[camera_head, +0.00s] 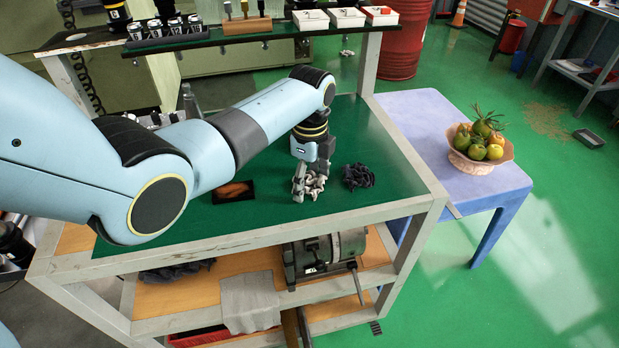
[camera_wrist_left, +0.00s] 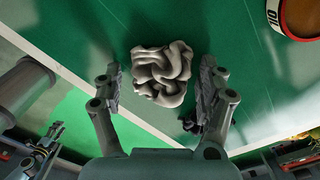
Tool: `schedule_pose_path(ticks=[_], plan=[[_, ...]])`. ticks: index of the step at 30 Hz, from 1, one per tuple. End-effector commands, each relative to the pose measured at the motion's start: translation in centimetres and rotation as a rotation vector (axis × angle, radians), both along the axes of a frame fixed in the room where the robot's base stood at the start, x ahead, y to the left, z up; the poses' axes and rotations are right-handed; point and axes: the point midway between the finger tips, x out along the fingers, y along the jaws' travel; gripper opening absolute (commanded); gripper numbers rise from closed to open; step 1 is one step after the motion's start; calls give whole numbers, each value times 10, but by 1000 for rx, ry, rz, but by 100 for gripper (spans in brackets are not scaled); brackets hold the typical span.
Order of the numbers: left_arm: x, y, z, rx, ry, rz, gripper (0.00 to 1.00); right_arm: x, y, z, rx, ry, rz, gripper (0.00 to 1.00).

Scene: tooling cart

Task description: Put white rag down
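The crumpled white rag (camera_head: 315,186) lies on the green top of the cart (camera_head: 388,160), near its front right part. My left gripper (camera_head: 310,180) points down over it, with the fingers on either side of it. In the left wrist view the rag (camera_wrist_left: 162,73) sits between the two open fingertips (camera_wrist_left: 160,82), with a gap showing on each side. A dark rag (camera_head: 357,176) lies just right of the gripper. My right gripper is not in view.
A dark tray with orange contents (camera_head: 233,192) lies left of the gripper. A raised shelf (camera_head: 225,38) with tools and white boxes runs along the back. A purple table (camera_head: 408,108) with a fruit bowl (camera_head: 480,163) stands at the right. The cart top's right rear is clear.

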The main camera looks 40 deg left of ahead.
Motion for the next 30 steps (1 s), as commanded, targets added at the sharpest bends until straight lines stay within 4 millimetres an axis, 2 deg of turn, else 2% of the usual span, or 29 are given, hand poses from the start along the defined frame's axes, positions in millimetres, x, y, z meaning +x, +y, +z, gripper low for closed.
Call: schedule_pose_path(ticks=[11, 14, 24, 30], plan=[[0, 0, 4, 0, -1, 0, 82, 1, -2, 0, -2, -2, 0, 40], [1, 0, 16, 0, -3, 0, 82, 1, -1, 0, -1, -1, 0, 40], [1, 0, 90, 1, -3, -1, 82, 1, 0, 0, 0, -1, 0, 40], [1, 0, 115, 0, -1, 0, 82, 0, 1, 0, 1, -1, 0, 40]])
